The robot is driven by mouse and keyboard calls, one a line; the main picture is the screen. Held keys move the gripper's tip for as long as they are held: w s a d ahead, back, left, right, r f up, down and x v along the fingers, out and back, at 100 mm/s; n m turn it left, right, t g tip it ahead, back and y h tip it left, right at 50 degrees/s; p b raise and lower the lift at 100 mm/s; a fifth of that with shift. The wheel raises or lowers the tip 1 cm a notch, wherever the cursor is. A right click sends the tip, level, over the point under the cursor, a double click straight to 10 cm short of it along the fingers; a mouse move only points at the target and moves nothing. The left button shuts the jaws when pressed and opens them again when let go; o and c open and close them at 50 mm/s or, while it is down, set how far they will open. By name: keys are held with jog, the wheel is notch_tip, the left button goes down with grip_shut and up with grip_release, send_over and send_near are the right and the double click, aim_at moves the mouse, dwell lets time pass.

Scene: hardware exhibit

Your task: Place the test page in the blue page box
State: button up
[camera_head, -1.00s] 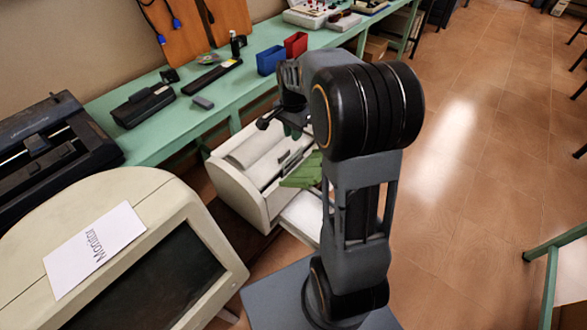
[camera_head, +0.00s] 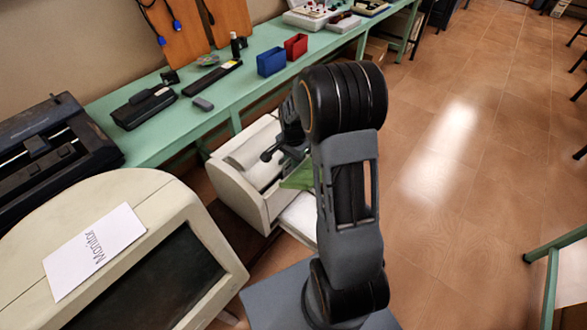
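The blue page box (camera_head: 271,62) stands open-topped on the green bench, left of a similar red box. A green sheet-like thing (camera_head: 297,179), perhaps the test page, lies at the front of the beige printer (camera_head: 240,196), partly hidden behind my arm. A white sheet or tray (camera_head: 301,216) sticks out below it. My gripper (camera_head: 283,154) is low over the printer's front, close above the green sheet. Its fingertips are small and partly covered, so I cannot tell if they are open or touching the sheet.
The red box (camera_head: 296,46) stands beside the blue one. A small grey object (camera_head: 203,104), a black device (camera_head: 144,107) and a dark bottle (camera_head: 235,46) are on the bench (camera_head: 172,137). A large monitor (camera_head: 150,250) fills the lower left.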

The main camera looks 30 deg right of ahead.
jog(key=shift+f, duration=0.15)
jog(key=shift+c, duration=0.5)
grip_shut()
